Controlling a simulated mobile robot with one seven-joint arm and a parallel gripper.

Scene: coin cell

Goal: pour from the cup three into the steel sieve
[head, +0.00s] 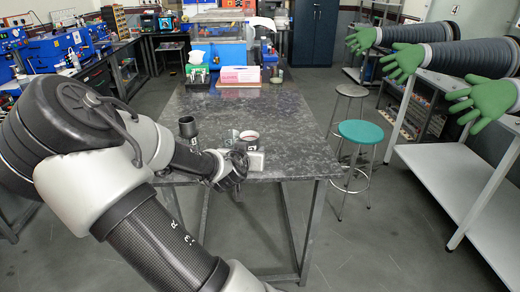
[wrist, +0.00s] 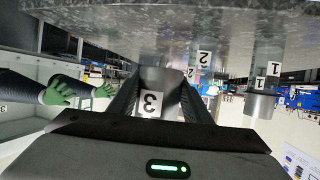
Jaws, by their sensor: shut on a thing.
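The wrist view is upside down, with the tabletop along its upper edge. Cup three (wrist: 168,78), dark grey with a white label "3", sits between the two fingers of my gripper (wrist: 156,100), which is shut on it. In the head view my gripper (head: 238,165) is at the near edge of the table and largely hides this cup. I cannot tell whether the cup touches the table. I cannot make out the steel sieve for certain. A round white-rimmed vessel (head: 249,134) stands just beyond my gripper, partly covered.
A dark cup (head: 187,128) stands left on the grey table (head: 290,140); a cup labelled "1" (wrist: 260,106) shows in the wrist view. A label "2" shows behind cup three. The table's right side is clear. A teal stool (head: 360,131) stands right.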

